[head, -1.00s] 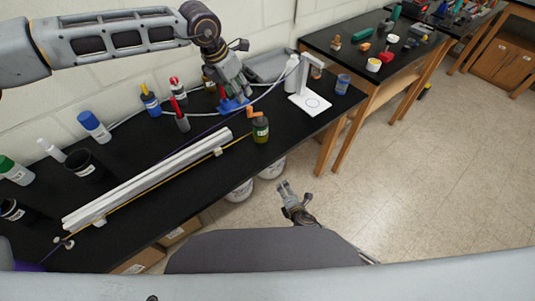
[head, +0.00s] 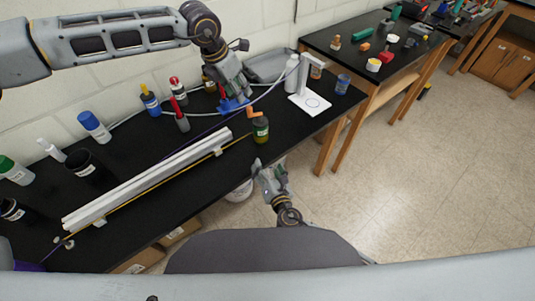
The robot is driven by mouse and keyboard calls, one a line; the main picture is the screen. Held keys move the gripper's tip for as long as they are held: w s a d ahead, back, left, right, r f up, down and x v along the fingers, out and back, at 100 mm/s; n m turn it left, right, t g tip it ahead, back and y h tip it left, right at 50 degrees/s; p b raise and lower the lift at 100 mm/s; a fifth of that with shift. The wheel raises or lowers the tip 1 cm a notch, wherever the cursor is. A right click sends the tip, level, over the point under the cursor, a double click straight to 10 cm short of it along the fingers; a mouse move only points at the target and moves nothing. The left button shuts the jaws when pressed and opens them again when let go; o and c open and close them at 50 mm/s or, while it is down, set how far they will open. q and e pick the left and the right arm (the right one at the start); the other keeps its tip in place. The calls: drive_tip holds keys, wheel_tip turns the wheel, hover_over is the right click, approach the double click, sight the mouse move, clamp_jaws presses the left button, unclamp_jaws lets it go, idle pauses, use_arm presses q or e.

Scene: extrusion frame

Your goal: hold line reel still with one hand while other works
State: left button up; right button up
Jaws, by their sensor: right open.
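An olive-green reel-like cylinder (head: 260,131) with an orange crank-like top (head: 254,112) stands upright on the black bench; a yellow line runs from the pale extrusion bar (head: 150,179) towards it. My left gripper (head: 238,98) reaches down behind it, with its fingers at a blue object (head: 231,105). The fingers hide part of this object, and I cannot tell whether they are shut on it. My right gripper (head: 268,168) is open and empty at the bench's front edge, below and apart from the green cylinder.
A white stand (head: 310,101) and a blue jar (head: 343,84) are to the right on the bench. Bottles and a black cup (head: 88,166) stand to the left. A purple line runs behind the bar. A white bucket (head: 240,192) is under the bench. Open floor lies to the right.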

sight(260, 125)
wheel_tip(260, 125, up, 6)
drive_tip(key=w+n+t+h, duration=0.1)
drive_tip(key=w+n+t, duration=0.1)
drive_tip(key=n, duration=0.3)
drive_tip(key=shift+n, duration=0.3)
drive_tip(key=shift+w, duration=0.3)
drive_tip(key=shift+w+a, duration=0.35)
drive_tip(key=shift+w, duration=1.85)
drive_tip(key=shift+w+a, duration=0.4)
drive_tip(key=shift+w, duration=1.85)
drive_tip(key=shift+w+a, duration=0.35)
drive_tip(key=shift+w, duration=1.85)
drive_tip(key=c, duration=1.2)
